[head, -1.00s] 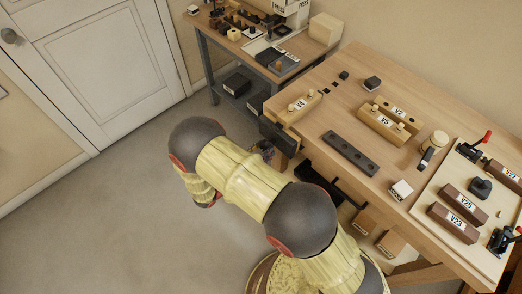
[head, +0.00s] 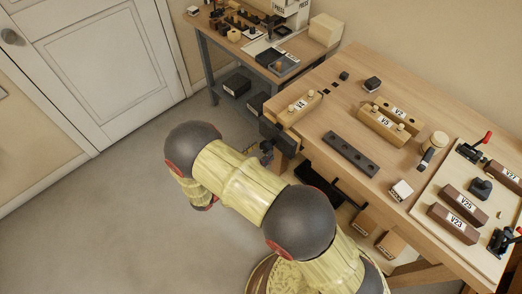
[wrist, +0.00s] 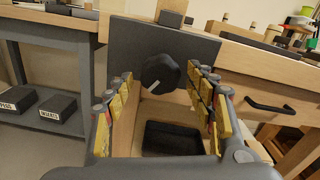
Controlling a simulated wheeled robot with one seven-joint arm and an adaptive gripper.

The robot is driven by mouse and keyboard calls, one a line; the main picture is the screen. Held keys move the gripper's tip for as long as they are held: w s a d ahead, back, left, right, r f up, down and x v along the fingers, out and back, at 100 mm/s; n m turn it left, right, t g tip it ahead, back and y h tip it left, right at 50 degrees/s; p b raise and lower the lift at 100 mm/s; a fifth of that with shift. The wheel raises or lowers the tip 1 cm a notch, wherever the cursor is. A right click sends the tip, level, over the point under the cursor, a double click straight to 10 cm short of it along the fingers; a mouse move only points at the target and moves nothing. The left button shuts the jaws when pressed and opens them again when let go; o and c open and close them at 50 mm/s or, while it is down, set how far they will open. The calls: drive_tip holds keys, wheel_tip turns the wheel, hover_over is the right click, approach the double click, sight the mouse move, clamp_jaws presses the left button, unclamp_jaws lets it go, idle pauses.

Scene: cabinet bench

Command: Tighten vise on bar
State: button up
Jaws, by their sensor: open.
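The vise (head: 275,133) is at the bench's near left corner in the head view. In the wrist view its dark grey jaw plate (wrist: 125,45) faces me, with a round black knob (wrist: 160,73) bearing a white line in front. My gripper (wrist: 162,100) is open, its yellow-padded fingers either side of the knob, with visible gaps. In the head view my gripper (head: 266,150) is small and partly hidden near the vise. A dark block (wrist: 172,18) shows above the jaw plate; I cannot tell if it is the bar. A dark bar with holes (head: 350,153) lies on the bench.
The wooden bench (head: 320,138) holds labelled blocks, including V4 (head: 300,106) and V5 (head: 383,122). A black tray (wrist: 172,138) lies below the knob. A drawer handle (wrist: 270,106) is to the right. A grey side table (wrist: 45,75) stands left. The floor at left is clear.

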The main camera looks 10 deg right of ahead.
drive_tip(key=shift+v, duration=2.85)
drive_tip(key=s+d+f+m+g+y, duration=0.1)
drive_tip(key=s+d+m+g, duration=0.15)
drive_tip(key=s, duration=0.25)
drive_tip(key=s+d+f+m+g, duration=0.2)
drive_tip(key=s+m+g, duration=0.2)
drive_tip(key=s, duration=0.1)
drive_tip(key=s+r+m+g+y, duration=0.6)
drive_tip(key=r+m+y, duration=0.2)
drive_tip(key=r+m, duration=0.4)
drive_tip(key=s+d+r+m+t+y, duration=0.1)
drive_tip(key=d+r+m+t+y, duration=0.2)
drive_tip(key=r, duration=0.9)
drive_tip(key=s+d+r+m+t+y, duration=0.2)
drive_tip(key=d+r+m+t, duration=0.3)
drive_tip(key=d+r, duration=0.3)
wheel_tip(320, 180, up, 4)
drive_tip(key=shift+r+m+y, duration=0.1)
drive_tip(key=shift+m+y, duration=0.4)
drive_tip(key=shift+m, duration=0.15)
